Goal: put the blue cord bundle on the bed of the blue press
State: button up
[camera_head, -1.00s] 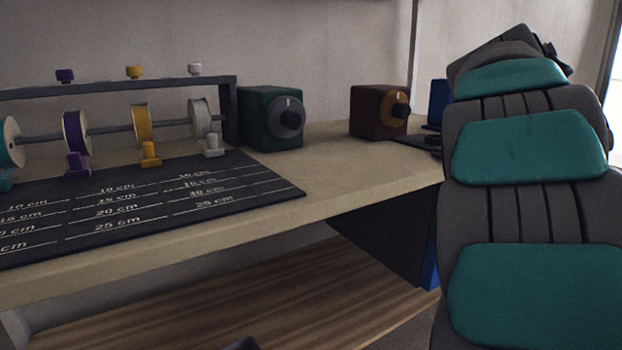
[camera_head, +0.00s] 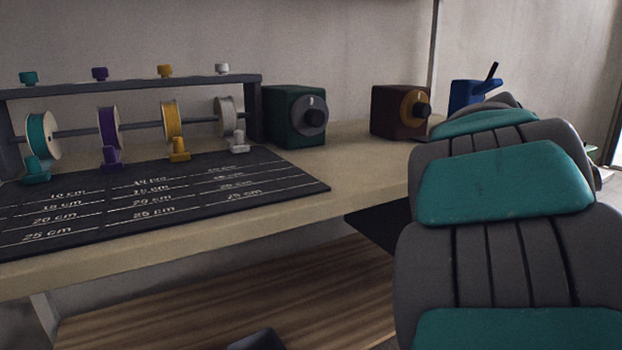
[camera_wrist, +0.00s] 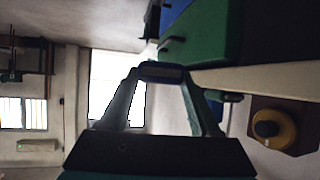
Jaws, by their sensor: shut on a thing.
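My gripper (camera_wrist: 160,77) is shut on a small dark blue bundle (camera_wrist: 161,71) in the wrist view, which I take for the blue cord bundle. It is held clear of any surface there. In the head view my grey and teal arm hides the gripper and the bundle. The blue press (camera_head: 468,94), with a dark slanted lever, stands at the far right end of the bench. Its lower part and bed are hidden behind my arm. A blue patch (camera_wrist: 176,14) shows at the top of the wrist view; I cannot tell if it is the press.
A large green body (camera_wrist: 208,35) is near the gripper in the wrist view. On the bench (camera_head: 350,160) stand a dark green box (camera_head: 285,118) and a brown box (camera_head: 392,112) with dials. A spool rack (camera_head: 130,90) and a marked mat (camera_head: 150,200) are at left.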

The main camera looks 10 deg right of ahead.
jog(key=w+a+f+n+t+y, duration=0.25)
jog(key=w+a+f+n, duration=0.2)
jog(key=a+f, duration=0.7)
jog(key=w+a+f+n+t+y, duration=0.1)
jog(key=w+a+f+n+y, duration=0.4)
jog(key=a+f, duration=0.65)
jog(key=w+a+f+n+t+y, duration=0.1)
jog(key=w+a+f+t+y, duration=0.1)
jog(key=w+a+f, duration=0.85)
jog(key=s+d+r+p, duration=0.1)
jog(key=s+r+p, duration=0.2)
jog(key=r+p, duration=0.2)
jog(key=p, duration=0.2)
jog(key=shift+s+d+p, duration=0.25)
jog(key=shift+d+p, duration=0.1)
jog(key=shift+d, duration=0.05)
jog(key=shift+g, duration=0.25)
